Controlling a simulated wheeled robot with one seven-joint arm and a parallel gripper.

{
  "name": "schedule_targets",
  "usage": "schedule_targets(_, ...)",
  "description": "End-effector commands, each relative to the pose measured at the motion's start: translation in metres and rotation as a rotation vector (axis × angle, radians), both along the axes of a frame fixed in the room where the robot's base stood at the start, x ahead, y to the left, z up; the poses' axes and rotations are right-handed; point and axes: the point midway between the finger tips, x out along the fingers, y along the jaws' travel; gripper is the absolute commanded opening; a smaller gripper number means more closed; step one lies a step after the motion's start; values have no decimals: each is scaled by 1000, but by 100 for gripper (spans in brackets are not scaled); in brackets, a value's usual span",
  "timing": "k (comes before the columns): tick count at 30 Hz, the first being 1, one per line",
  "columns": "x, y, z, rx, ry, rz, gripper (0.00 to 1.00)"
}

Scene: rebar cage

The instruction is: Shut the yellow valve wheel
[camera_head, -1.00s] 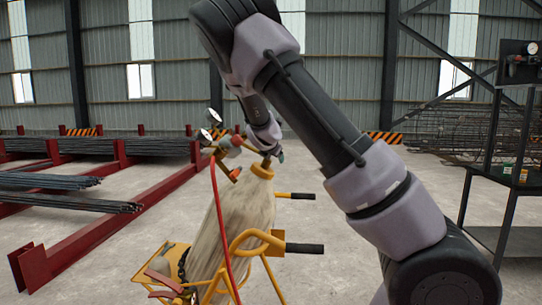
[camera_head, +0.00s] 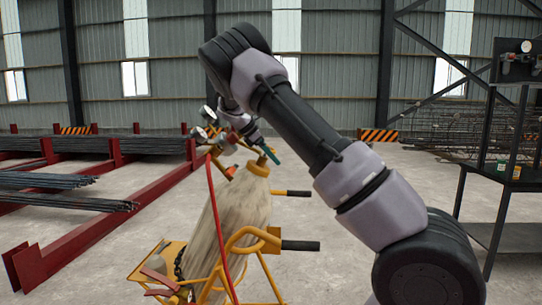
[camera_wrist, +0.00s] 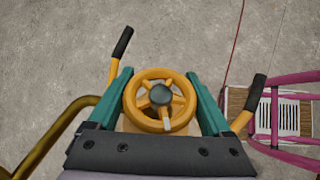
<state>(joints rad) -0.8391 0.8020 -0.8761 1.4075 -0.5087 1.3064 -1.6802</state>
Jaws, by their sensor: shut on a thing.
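The yellow valve wheel (camera_wrist: 134,96) shows from above in the wrist view, with spokes, a dark round hub and a pale-ended yellow piece pointing toward the bottom of the picture. My gripper (camera_wrist: 159,76) is shut on the wheel, with one teal finger on its left rim and one on its right. In the head view my gripper (camera_head: 269,153) is above the top of the pale gas cylinder (camera_head: 240,208), with one teal finger showing. I cannot make out the wheel clearly there.
A yellow cart (camera_head: 248,236) with black-gripped handles holds the cylinder. Gauges (camera_head: 207,114) and a red hose (camera_head: 215,215) are close to my gripper's left. Red rebar racks (camera_head: 85,215) stand left, a dark shelf (camera_head: 508,180) right.

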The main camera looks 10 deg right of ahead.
Motion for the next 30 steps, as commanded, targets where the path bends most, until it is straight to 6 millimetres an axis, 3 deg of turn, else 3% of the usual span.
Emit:
schedule_targets(15,-9,1,-3,60,179,-385,28)
schedule_targets(30,-14,3,-3,79,247,-522,28)
